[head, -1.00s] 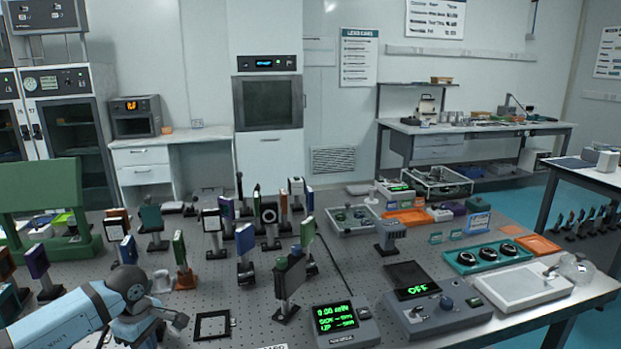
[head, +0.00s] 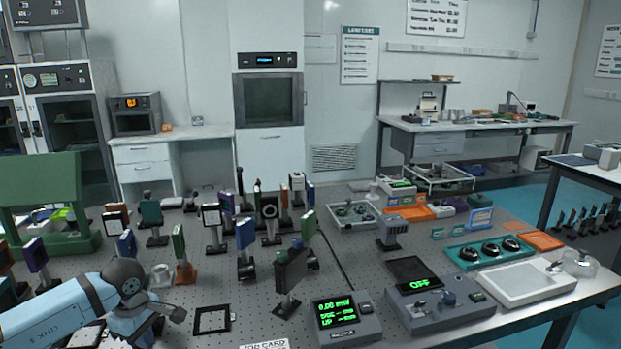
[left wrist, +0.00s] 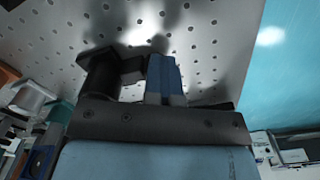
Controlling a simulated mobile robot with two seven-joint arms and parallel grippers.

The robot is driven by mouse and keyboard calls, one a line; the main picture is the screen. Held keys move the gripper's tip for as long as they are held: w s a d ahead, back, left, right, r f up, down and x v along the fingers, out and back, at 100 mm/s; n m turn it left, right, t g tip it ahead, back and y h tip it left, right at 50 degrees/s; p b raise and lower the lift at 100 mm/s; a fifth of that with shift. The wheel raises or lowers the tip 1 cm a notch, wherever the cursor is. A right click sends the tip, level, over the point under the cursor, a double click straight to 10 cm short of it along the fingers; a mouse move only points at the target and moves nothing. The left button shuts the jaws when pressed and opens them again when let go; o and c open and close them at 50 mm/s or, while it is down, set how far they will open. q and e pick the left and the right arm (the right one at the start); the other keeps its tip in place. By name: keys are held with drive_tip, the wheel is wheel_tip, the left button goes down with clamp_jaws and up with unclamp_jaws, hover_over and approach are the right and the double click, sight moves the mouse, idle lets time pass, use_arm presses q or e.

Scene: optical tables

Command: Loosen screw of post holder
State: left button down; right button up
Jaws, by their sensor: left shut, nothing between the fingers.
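My left arm comes in at the lower left of the head view, and its gripper (head: 160,318) is low over the near left of the perforated table (head: 350,260). In the left wrist view the blue fingers (left wrist: 164,76) are together with nothing between them. A black cylindrical piece with a wider flange, which looks like a post holder (left wrist: 101,78), is just left of the fingers. A short dark part, perhaps its screw (left wrist: 133,68), sticks out towards them. I cannot tell whether the fingers touch it. My right gripper is not in view.
Several post-mounted optics stand on the table, including a dark plate on a post (head: 289,270). A square black frame (head: 212,319) lies right of the gripper. A display meter (head: 346,320) and a control box (head: 438,305) stand at the near edge.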

use_arm(q)
drive_tip(key=shift+s+d+f+p, duration=0.2)
drive_tip(key=shift+s+p, duration=0.15)
drive_tip(key=shift+s, duration=0.05)
wheel_tip(320, 180, up, 5)
drive_tip(key=shift+w+r+p, duration=0.15)
drive_tip(key=shift+p, duration=1.1)
drive_tip(key=shift+d, duration=0.1)
